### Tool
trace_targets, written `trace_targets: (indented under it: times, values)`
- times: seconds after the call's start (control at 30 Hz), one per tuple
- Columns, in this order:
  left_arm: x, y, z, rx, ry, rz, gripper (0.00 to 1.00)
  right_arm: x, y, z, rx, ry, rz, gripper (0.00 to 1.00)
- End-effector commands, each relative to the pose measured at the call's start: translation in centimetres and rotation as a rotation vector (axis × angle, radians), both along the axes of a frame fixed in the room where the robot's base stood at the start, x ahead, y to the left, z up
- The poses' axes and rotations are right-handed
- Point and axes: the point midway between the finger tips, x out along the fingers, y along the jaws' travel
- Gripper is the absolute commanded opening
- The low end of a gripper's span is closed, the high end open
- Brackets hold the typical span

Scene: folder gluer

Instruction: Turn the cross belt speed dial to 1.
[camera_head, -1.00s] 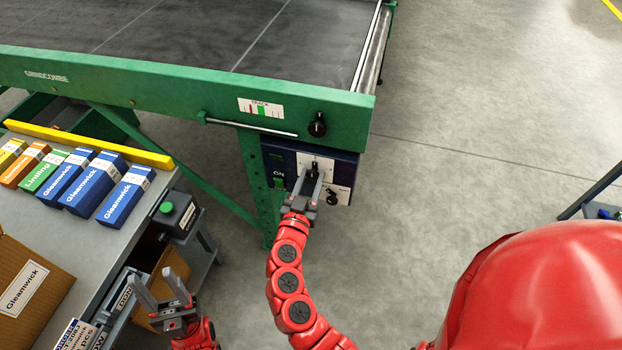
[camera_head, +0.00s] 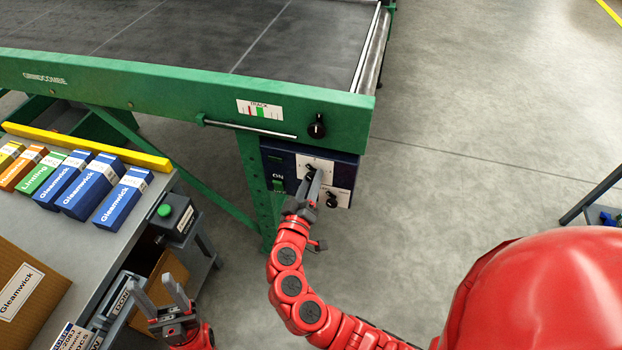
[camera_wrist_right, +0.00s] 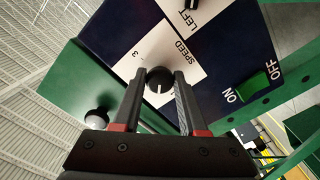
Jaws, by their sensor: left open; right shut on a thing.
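The cross belt speed dial (camera_wrist_right: 158,80) is a round black knob on a white plate marked SPEED in the right wrist view. A 3 is readable on the plate, and the knob's white line points down in that picture. The dial (camera_head: 310,168) also shows in the head view on the dark blue control box (camera_head: 341,172), partly hidden by fingers. My right gripper (camera_wrist_right: 161,88) is shut on the dial, one finger on each side; it also shows in the head view (camera_head: 313,179). My left gripper (camera_head: 168,297) is open and empty beside the workbench, at lower left.
A second black knob (camera_head: 332,200) sits just below right of the dial. A green ON/OFF switch (camera_head: 278,184) is to the left. Another knob (camera_head: 317,127) is on the green beam (camera_head: 190,100) above. Boxes (camera_head: 92,189) lie on the workbench.

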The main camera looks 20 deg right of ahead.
Motion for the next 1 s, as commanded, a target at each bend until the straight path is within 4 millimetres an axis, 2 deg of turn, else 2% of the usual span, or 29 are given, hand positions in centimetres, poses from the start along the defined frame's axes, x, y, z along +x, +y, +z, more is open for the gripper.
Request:
trace_targets:
  times: [0.5, 1.0]
  values:
    - [0.0, 0.0, 2.8, 0.000, 0.000, 0.000, 0.50, 0.0, 0.0, 0.2, -0.369, 0.251, 0.001, 0.00]
    - [0.0, 0.0, 3.8, 0.000, 0.000, 0.000, 0.50, 0.0, 0.0, 0.0, -0.525, 0.356, 0.003, 0.00]
